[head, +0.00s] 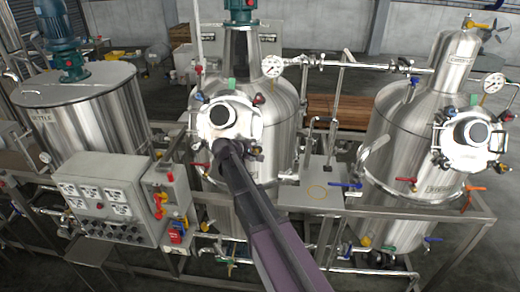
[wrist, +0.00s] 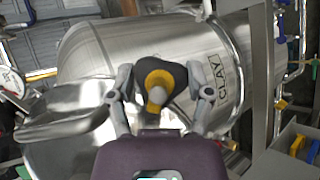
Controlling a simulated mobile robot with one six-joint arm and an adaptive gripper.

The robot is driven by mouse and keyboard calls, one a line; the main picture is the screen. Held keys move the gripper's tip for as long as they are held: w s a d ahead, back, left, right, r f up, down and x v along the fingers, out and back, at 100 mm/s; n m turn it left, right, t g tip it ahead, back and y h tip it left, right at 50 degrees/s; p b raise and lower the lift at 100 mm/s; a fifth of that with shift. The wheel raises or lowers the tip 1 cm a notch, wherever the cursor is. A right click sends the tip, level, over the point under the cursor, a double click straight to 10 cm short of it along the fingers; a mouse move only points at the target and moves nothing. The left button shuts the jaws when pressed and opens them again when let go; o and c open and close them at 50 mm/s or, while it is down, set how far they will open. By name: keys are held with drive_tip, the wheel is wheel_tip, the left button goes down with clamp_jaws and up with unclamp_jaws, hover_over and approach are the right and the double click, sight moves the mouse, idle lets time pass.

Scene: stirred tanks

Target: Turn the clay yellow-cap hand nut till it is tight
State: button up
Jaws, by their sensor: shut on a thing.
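In the wrist view the yellow-cap hand nut (wrist: 157,78) is a dark lobed knob with a yellow ring and a paler stub at its centre. My gripper (wrist: 158,88) has one finger on each side of it and is shut on it. Behind it is the steel tank lettered CLAY (wrist: 222,55). In the head view my arm reaches to the lower rim of the round hatch (head: 228,118) on the middle tank. My gripper (head: 222,150) and the nut are mostly hidden there by the arm. The thread under the nut is not visible.
Other coloured knobs, such as a red one (head: 257,99) and a green one (head: 232,83), sit around the hatch rim. A pressure gauge (head: 273,66) stands at upper right. A control box (head: 105,200) and pipe frames stand close by on the left.

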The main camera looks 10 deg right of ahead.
drive_tip(key=shift+s+f+m+y, duration=0.1)
drive_tip(key=shift+s+m+y, duration=0.1)
drive_tip(key=shift+m+y, duration=0.15)
drive_tip(key=o, duration=1.1)
drive_tip(key=shift+o, duration=0.2)
drive_tip(key=shift+w, duration=0.15)
